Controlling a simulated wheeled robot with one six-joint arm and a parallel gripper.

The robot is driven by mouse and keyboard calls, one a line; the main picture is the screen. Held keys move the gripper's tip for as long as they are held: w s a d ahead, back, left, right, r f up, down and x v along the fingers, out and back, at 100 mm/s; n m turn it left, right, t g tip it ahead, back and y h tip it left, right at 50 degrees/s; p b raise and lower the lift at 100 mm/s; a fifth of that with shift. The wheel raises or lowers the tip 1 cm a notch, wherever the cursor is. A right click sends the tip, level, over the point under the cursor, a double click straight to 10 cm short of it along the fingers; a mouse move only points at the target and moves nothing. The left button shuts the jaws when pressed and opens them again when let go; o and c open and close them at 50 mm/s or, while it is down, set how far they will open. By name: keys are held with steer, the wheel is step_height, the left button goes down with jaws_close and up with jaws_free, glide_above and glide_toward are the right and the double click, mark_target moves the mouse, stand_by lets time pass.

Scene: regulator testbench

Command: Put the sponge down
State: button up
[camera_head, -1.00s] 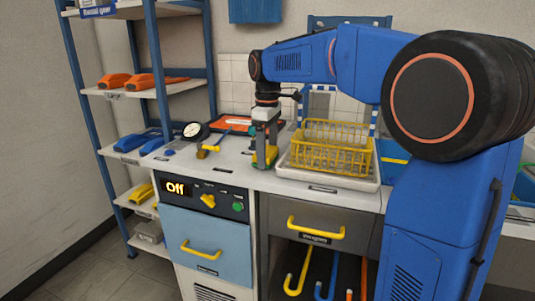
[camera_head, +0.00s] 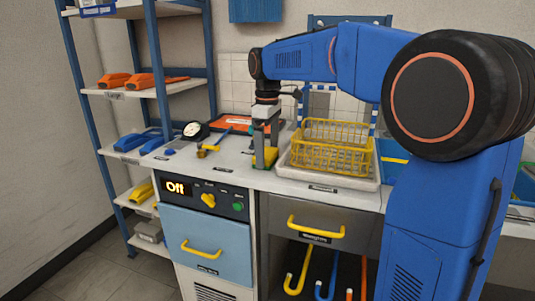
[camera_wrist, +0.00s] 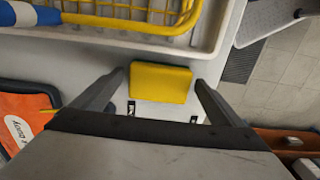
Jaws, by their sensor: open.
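The yellow sponge (camera_head: 266,158) rests on the light countertop (camera_head: 228,166), left of the dish rack. It also shows in the wrist view (camera_wrist: 160,82), lying between my fingers and a little ahead of them. My gripper (camera_head: 264,147) points down over the sponge with its fingers spread. In the wrist view my gripper (camera_wrist: 160,80) is open, with a finger on each side of the sponge and visible gaps.
A yellow wire dish rack (camera_head: 330,148) stands in a white tray (camera_head: 310,179) close to the right. A gauge (camera_head: 193,131) and an orange tray (camera_head: 237,124) are to the left and behind. The counter's front edge is close to the sponge.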

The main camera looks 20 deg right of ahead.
mark_target(268, 152)
step_height(268, 152, up, 11)
stand_by(0.4)
steer(key=shift+s, duration=0.1)
